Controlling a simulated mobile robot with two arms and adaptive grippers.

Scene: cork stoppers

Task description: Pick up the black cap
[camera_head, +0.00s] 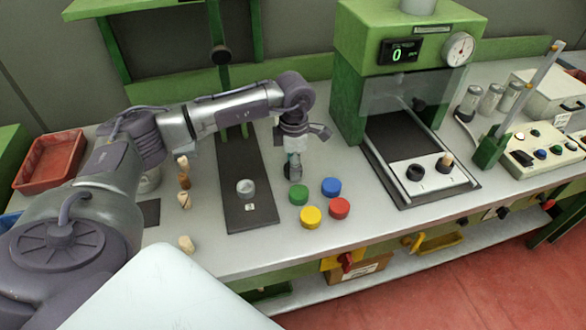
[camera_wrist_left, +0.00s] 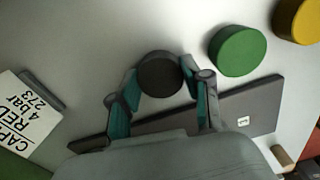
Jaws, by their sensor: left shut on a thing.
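The black cap (camera_wrist_left: 160,72) is a dark round disc between the two fingertips in the left wrist view. My left gripper (camera_head: 293,168) points down over the bench beside the green cap, and its fingers are shut on the black cap; they also show in the left wrist view (camera_wrist_left: 160,88). I cannot tell whether the cap still touches the bench. My right gripper is not in view.
Green (camera_head: 298,195), blue (camera_head: 331,187), yellow (camera_head: 311,217) and red (camera_head: 340,208) caps lie close to the right. Several corks (camera_head: 185,200) are farther left. A green press (camera_head: 352,100) stands right. A label card (camera_wrist_left: 28,110) lies nearby.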

